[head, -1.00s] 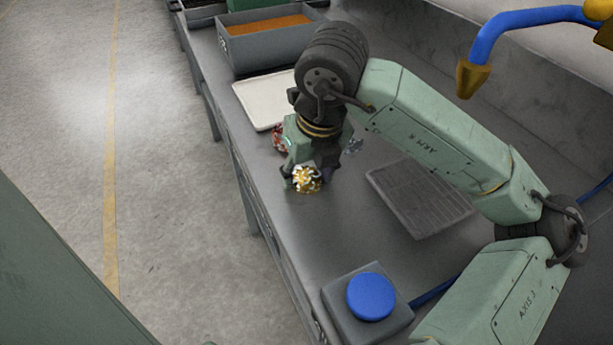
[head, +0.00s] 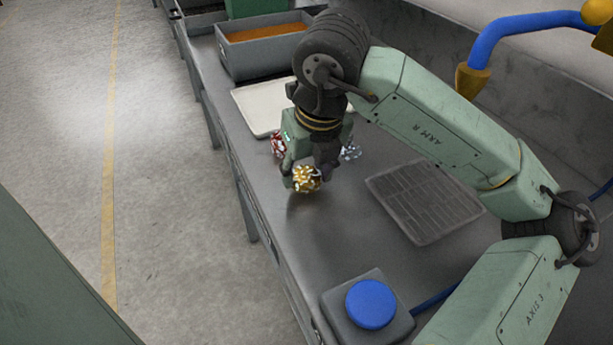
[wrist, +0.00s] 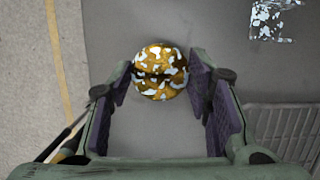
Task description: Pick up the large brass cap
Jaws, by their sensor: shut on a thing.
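The brass cap (head: 306,179) is a rounded gold piece with pale, mirror-like patches. It sits between the fingertips of my gripper (head: 307,183), which is shut on it over the front part of the bench. In the wrist view the cap (wrist: 160,72) lies between the dark pads of my gripper (wrist: 161,80), toward their far ends. A darker patch shows on the bench below the cap, and the cap appears slightly above the surface. The exact pad contact is hard to see.
A red and white piece (head: 277,146) lies behind my gripper on the left, a silvery piece (head: 351,152) on the right. A pale tray (head: 250,112), a grey bin (head: 262,58) with orange contents, a ribbed grey mat (head: 425,205) and a blue button (head: 371,304) share the bench.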

